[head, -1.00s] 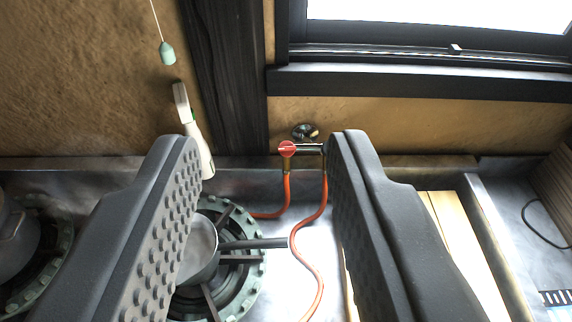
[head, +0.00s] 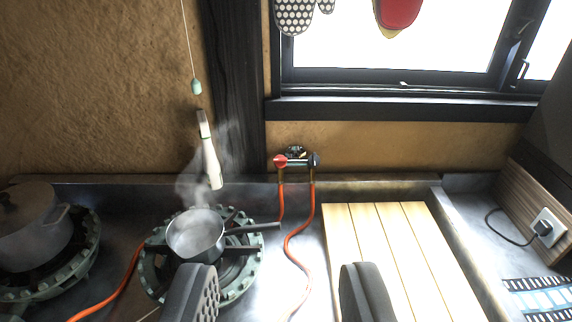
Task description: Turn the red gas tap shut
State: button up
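The red gas tap (head: 281,160) sits on a small pipe fitting low on the clay wall, just left of a dark tap (head: 314,160). Orange hoses (head: 291,240) run down from the fitting to the counter. My gripper (head: 278,290) is open and empty at the bottom of the head view, its two fingers wide apart. It is nearer to me than the tap and well apart from it. Nothing hides the red tap.
A steaming saucepan (head: 195,234) stands on a green burner ring (head: 248,270), its handle pointing right. A larger pot (head: 32,232) stands at the left. A slatted wooden board (head: 385,235) lies at the right. A pull cord (head: 196,86) and a white lighter-like object (head: 209,150) hang near the wall.

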aim_at(280, 161)
jog(key=u, duration=0.05)
jog(key=i, duration=1)
jog(key=z, duration=0.05)
